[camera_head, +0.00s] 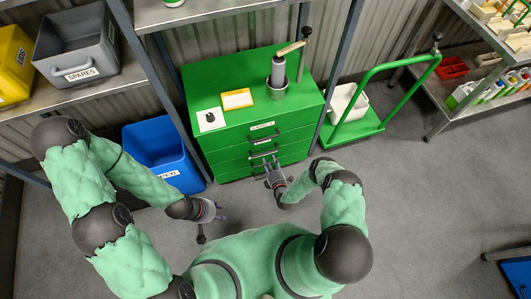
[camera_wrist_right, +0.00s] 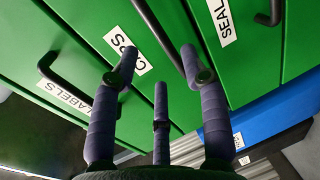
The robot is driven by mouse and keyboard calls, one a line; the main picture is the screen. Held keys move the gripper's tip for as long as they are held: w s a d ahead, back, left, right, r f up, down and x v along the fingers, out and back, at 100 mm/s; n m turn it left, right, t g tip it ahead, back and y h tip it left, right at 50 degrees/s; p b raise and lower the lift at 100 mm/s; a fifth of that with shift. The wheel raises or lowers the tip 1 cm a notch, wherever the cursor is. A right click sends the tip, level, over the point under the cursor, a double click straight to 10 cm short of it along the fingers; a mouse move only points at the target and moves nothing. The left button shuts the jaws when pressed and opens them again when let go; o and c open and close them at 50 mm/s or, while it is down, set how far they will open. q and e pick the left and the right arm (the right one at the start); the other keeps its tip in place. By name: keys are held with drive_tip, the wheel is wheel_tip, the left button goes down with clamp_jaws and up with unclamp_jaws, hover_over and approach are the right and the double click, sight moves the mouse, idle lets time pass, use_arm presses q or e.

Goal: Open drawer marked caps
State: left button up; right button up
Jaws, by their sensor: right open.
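The green cabinet (camera_head: 225,160) stands ahead with its drawers looking closed. In the right wrist view the caps drawer's label (camera_wrist_right: 128,54) is in the middle, between the labels drawer's label (camera_wrist_right: 62,95) and one starting "SEAL" (camera_wrist_right: 222,22). The dark bar handle of the caps drawer (camera_wrist_right: 158,30) runs just beyond my right fingertips, toward the gap between them. My right gripper (camera_wrist_right: 160,70) is open and empty at the drawer fronts; it also shows in the head view (camera_head: 269,164). Contact with the handle cannot be told. My left gripper (camera_head: 218,214) is open and empty, low in front of the blue bin.
A blue bin (camera_head: 155,140) stands left of the cabinet, a green trolley (camera_head: 355,132) right of it. A can seamer (camera_head: 278,80), a yellow-framed card (camera_head: 237,98) and a white card (camera_head: 211,119) are on top.

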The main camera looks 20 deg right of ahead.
sight(266, 152)
drive_tip(key=b+x, duration=0.2)
drive_tip(key=x, duration=0.5)
drive_tip(key=shift+w, duration=0.25)
clamp_jaws()
